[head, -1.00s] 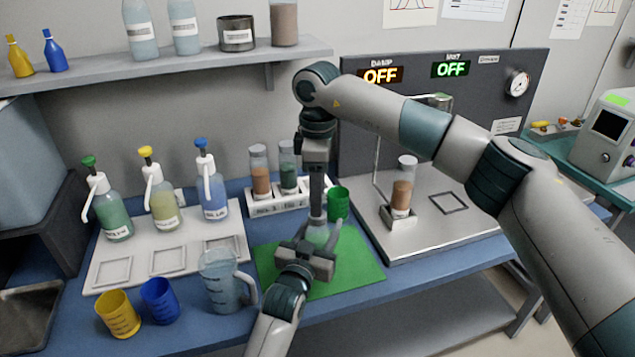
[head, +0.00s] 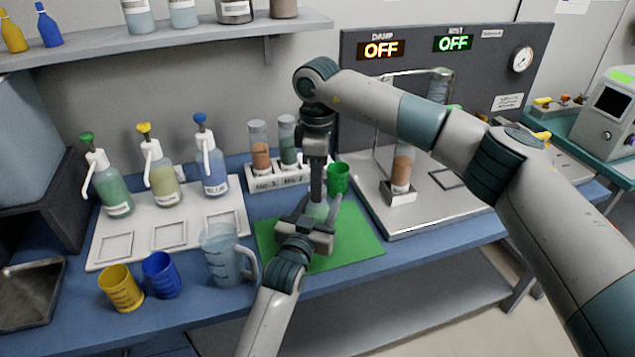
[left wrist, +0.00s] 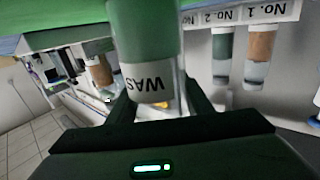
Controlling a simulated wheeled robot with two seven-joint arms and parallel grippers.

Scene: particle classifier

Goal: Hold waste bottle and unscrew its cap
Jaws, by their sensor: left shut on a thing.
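The waste bottle (head: 318,210) stands upright over the green mat (head: 352,252), pale and partly hidden by my grippers. In the left wrist view the bottle (left wrist: 147,75) shows large, with green upper contents and a white label reading "WAS", upside down. My left gripper (head: 318,214) comes from the front and is shut around the bottle, one finger on each side. My right gripper (head: 317,196) points straight down from above, its fingers at the bottle's top. I see the right fingers edge-on, so their gap does not show. The cap is hidden by them.
A green cup (head: 338,177) stands just behind the bottle. A white rack (head: 268,182) with two vials is behind left. A jug (head: 222,262) and yellow (head: 120,289) and blue (head: 161,275) cups stand left. A steel platform (head: 455,205) is right. The mat's right side is clear.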

